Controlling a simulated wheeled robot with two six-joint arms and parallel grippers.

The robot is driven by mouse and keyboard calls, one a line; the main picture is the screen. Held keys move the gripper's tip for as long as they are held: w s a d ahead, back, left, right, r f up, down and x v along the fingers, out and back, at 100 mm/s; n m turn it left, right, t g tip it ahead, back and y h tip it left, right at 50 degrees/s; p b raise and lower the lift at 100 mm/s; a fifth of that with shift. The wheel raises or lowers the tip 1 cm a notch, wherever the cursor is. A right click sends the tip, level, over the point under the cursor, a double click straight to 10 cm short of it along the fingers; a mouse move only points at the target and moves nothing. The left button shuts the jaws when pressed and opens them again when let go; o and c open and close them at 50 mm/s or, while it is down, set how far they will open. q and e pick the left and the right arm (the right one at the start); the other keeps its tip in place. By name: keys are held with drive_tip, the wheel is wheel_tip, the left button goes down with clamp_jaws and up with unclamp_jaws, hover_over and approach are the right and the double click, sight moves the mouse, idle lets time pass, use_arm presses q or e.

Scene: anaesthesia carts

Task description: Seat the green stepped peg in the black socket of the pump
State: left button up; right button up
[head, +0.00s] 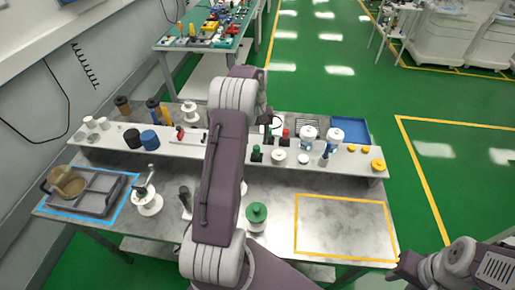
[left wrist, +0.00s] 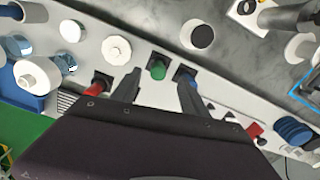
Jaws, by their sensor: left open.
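The green peg (left wrist: 157,66) stands upright in a black block on the raised shelf. It also shows in the head view (head: 257,152). My left gripper (left wrist: 158,80) is open above the shelf, one finger to each side of the green peg, with no visible grip on it. In the head view its arm hides part of the shelf. A white round-based device (head: 148,203) with a small post stands on the lower tabletop at left; I cannot tell for sure that it is the pump, and its black socket is not clear. My right gripper (head: 408,268) is at the lower right, its fingers unclear.
A red peg (left wrist: 97,86) and a blue peg (left wrist: 190,76) stand close beside the green one. White round parts (left wrist: 116,50) line the shelf. A green disc part (head: 256,213) stands on the tabletop. The yellow-taped area (head: 345,225) is clear. A grey tray (head: 95,205) is at left.

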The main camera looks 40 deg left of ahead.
sight(257, 147)
use_arm(q)
drive_tip(key=shift+w+a+f, duration=0.1)
drive_tip(key=shift+w+f, duration=0.35)
drive_tip(key=shift+f, duration=0.3)
drive_tip(key=shift+f+p, duration=0.3)
drive_tip(key=f, duration=0.2)
drive_tip(key=f+p, duration=0.1)
drive_tip(key=shift+s+f, duration=0.2)
drive_tip(key=shift+f, duration=0.15)
drive_tip(key=shift+a+f, duration=0.1)
drive_tip(key=shift+f, duration=0.15)
drive_tip(key=shift+w+f, duration=0.15)
drive_tip(key=shift+w, duration=0.05)
clamp_jaws()
use_arm(e)
drive_tip(key=shift+w+r, duration=0.15)
drive_tip(key=shift+r, duration=0.45)
drive_tip(key=shift+w+r, duration=0.15)
drive_tip(key=shift+r, duration=0.4)
